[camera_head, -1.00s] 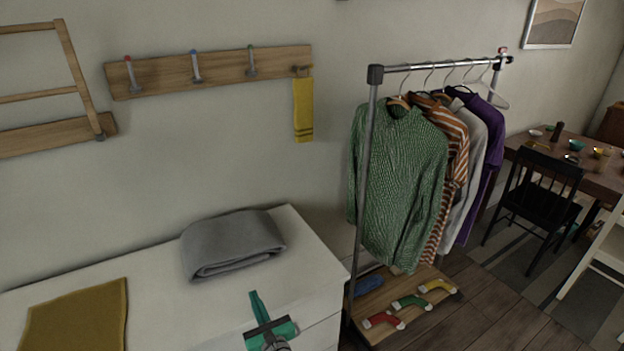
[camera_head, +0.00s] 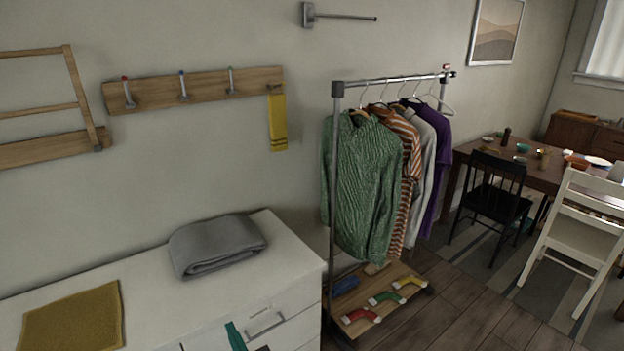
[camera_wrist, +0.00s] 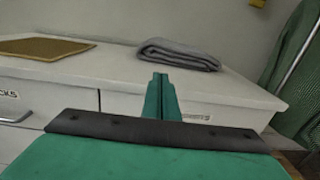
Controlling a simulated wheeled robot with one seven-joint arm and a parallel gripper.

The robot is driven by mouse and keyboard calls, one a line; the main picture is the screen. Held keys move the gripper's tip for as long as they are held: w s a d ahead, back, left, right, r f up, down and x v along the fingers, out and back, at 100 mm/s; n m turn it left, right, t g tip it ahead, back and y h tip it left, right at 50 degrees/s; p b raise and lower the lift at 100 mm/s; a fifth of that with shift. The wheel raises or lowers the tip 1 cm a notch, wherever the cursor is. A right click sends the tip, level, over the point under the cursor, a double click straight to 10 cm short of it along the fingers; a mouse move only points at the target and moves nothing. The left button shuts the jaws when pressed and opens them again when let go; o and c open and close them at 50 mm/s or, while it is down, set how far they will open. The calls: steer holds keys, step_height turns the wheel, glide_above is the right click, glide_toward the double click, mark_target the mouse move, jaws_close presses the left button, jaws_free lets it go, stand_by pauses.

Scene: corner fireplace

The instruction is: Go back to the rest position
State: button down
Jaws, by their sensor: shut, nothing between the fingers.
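My gripper (camera_wrist: 160,98) shows in the wrist view with its green fingers together and nothing between them. It is in front of the white dresser (camera_wrist: 232,92), at about the height of its drawers. In the head view only a green finger (camera_head: 235,338) and a dark edge show at the bottom, before the dresser's front; the rest is cut off by the frame. A folded grey cloth (camera_head: 216,245) and a mustard cloth (camera_head: 70,318) lie on the dresser top, clear of my gripper.
A clothes rack (camera_head: 334,190) with several garments stands right of the dresser, with socks on its wooden base (camera_head: 378,290). A hook rail (camera_head: 205,91) with a yellow towel (camera_head: 278,122) hangs above. A black chair (camera_head: 490,195) and white chair (camera_head: 575,235) stand at right. Floor (camera_head: 470,310) is open before them.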

steer(key=s+d+f+n+h, duration=0.3)
steer(key=s+d+f+n, duration=0.25)
steer(key=s+d, duration=0.45)
steer(key=s+d+f+n+h, duration=0.45)
steer(key=s+d+n, duration=0.25)
steer(key=s, duration=0.5)
steer(key=s+d+r+n, duration=0.1)
steer(key=s+r+n, duration=0.2)
steer(key=s+n, duration=0.2)
steer(key=s+d+r+n+h, duration=0.1)
steer(key=s+r+n, duration=0.3)
steer(key=s, duration=0.6)
steer(key=s+d+r+n+h, duration=0.1)
steer(key=s+d+r+n, duration=0.2)
steer(key=s+n, duration=0.4)
steer(key=shift+s+r+n, duration=0.35)
steer(key=shift+s+r, duration=0.25)
steer(key=shift+r, duration=0.1)
steer(key=shift+d, duration=0.1)
